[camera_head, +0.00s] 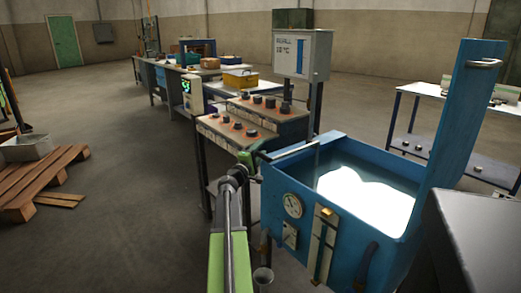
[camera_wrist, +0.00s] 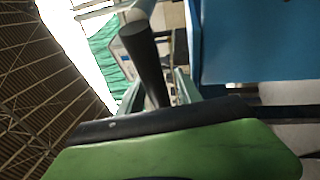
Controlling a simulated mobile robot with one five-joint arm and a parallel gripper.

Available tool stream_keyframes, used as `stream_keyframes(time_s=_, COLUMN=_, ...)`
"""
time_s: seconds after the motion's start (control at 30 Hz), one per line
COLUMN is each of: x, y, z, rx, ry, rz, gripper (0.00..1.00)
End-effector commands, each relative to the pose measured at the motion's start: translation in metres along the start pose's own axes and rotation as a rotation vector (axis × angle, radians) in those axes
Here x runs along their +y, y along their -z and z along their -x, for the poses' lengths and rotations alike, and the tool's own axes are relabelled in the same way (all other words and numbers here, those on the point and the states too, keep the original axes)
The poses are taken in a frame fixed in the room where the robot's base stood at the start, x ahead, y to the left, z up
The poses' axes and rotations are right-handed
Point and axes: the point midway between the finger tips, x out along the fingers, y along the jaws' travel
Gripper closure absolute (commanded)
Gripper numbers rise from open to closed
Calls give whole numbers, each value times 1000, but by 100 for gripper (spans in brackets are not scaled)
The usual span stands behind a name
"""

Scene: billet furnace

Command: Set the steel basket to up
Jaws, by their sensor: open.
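A blue tank (camera_head: 275,200) with bright, glaring liquid stands right of centre in the head view. I cannot make out the steel basket in the glare. A thin bar (camera_head: 287,151) runs from the tank's back left rim toward my gripper (camera_head: 248,158), which is at the tank's left side. In the wrist view, a dark round handle (camera_wrist: 147,62) with a pale end reaches between the open fingers of my gripper (camera_wrist: 158,90). I cannot tell whether the fingers touch it.
The tank's blue lid (camera_head: 463,130) stands upright on the right. Control panels with dark knobs (camera_head: 258,103) and a grey display box (camera_head: 301,53) stand behind the tank. A wooden pallet (camera_head: 50,177) lies at the left. The floor between pallet and benches is clear.

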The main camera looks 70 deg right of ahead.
Motion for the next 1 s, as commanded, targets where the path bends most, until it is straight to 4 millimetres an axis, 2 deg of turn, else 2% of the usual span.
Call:
stream_keyframes(time_s=0.27, x=0, y=0, z=-1, rx=0, ry=0, rz=0, gripper=60)
stream_keyframes(time_s=0.57, x=0, y=-1, z=-2, rx=-1, ry=0, rz=0, gripper=99)
stream_keyframes(time_s=1.0, x=0, y=-1, z=-2, rx=-2, ry=0, rz=0, gripper=100)
